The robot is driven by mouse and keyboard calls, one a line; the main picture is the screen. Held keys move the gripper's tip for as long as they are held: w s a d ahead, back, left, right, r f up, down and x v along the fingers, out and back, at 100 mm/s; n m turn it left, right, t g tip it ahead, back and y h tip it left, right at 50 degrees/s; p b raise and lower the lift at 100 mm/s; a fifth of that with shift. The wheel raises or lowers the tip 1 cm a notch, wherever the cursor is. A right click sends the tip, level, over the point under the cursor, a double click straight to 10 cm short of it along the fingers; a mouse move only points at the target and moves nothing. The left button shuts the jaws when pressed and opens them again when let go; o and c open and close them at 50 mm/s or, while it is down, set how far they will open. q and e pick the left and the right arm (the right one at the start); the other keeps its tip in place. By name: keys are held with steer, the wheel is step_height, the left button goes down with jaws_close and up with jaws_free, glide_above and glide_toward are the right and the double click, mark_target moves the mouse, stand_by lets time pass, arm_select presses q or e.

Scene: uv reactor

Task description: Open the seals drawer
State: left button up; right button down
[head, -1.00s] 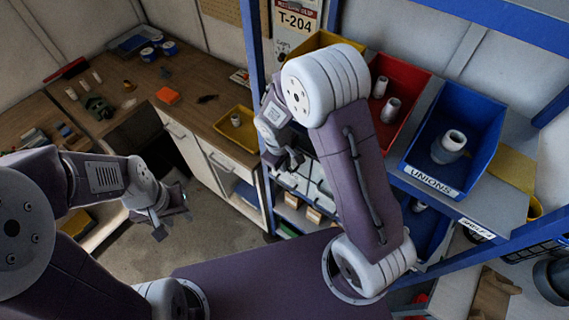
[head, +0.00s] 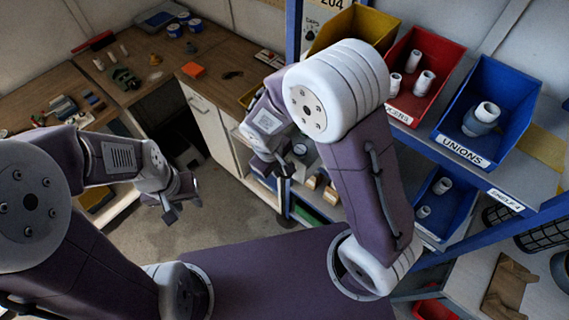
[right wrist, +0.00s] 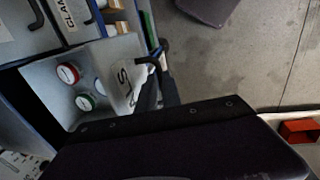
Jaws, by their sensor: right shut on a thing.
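The seals drawer (right wrist: 62,72) shows in the right wrist view as a light grey bin, pulled out, with red-marked and green-marked round pieces inside. Its front label (right wrist: 125,78) is partly hidden; the end reads "ALS". My right gripper (right wrist: 160,82) is shut on the dark drawer handle (right wrist: 148,61) at the drawer's front. In the head view my right gripper (head: 277,166) is low beside the blue rack, and my arm hides much of the drawer (head: 305,155). My left gripper (head: 182,203) hangs empty over the floor at left, its fingers apart.
The blue rack (head: 292,60) holds a red bin (head: 408,105) and a blue unions bin (head: 465,140). A workbench (head: 140,75) stands at back left. The floor (head: 235,205) between is clear.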

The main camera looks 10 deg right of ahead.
arm_select(q)
steer(key=shift+a+f, duration=0.1)
steer(key=shift+a, duration=0.1)
arm_select(e)
steer(key=shift+a+r, duration=0.1)
steer(key=shift+a, duration=0.3)
arm_select(q)
steer(key=shift+d, duration=0.15)
arm_select(e)
steer(key=shift+d, duration=0.15)
steer(key=c, duration=1.6)
jaws_free()
arm_select(q)
steer(key=shift+w+a, duration=0.15)
steer(key=shift+a, duration=0.05)
arm_select(e)
steer(key=shift+o, duration=0.4)
arm_select(q)
steer(key=shift+d+f+b, duration=0.1)
steer(key=shift+f+b, duration=0.5)
arm_select(e)
step_height(320, 180, up, 9)
steer(key=a, duration=0.1)
steer(key=shift+s+a, duration=0.3)
steer(key=shift+s, duration=0.15)
